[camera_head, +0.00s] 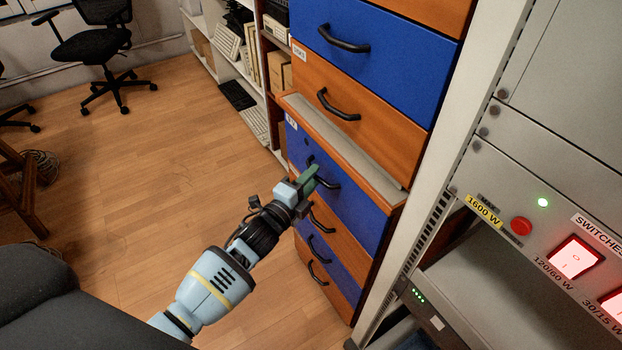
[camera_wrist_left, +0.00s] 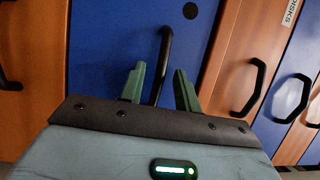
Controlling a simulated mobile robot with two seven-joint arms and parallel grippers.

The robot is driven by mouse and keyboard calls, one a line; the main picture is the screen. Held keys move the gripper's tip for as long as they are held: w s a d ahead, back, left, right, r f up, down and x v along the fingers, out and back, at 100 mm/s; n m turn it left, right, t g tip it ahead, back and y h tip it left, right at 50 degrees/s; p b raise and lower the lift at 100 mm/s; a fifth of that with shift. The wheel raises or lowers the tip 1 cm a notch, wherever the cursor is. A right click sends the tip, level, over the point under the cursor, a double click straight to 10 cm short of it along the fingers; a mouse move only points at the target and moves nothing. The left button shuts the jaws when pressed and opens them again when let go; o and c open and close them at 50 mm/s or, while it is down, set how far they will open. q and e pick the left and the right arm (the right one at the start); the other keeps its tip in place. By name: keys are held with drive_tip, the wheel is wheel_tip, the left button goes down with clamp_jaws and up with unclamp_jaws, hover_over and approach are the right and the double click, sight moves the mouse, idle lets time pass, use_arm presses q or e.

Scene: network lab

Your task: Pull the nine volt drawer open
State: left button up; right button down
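The blue drawer (camera_head: 350,192) just below the grey ledge has a small white label (camera_head: 291,122) at its upper left, which looks like "9V" but is too small to read surely. In the left wrist view, the handle (camera_wrist_left: 164,60) stands between the two green fingers of the gripper (camera_wrist_left: 160,85). The fingers are apart, with a gap on each side of the handle. My right gripper is in neither view.
More orange and blue drawers with black handles lie above and below, among them an orange one (camera_head: 375,130) above the ledge (camera_head: 340,140). A rack with red switches (camera_head: 575,257) stands close on the right. Open wooden floor (camera_head: 150,140) lies to the left.

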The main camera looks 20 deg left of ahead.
use_arm(q)
drive_tip(key=shift+w, duration=0.1)
drive_tip(key=shift+c, duration=0.4)
clamp_jaws()
drive_tip(key=s+a+p, duration=0.4)
drive_tip(key=s+a, duration=1)
drive_tip(key=s, duration=0.5)
drive_tip(key=shift+a+p, duration=0.3)
drive_tip(key=shift+a, duration=0.05)
drive_tip(key=shift+w, duration=0.1)
drive_tip(key=shift+o, duration=0.4)
unclamp_jaws()
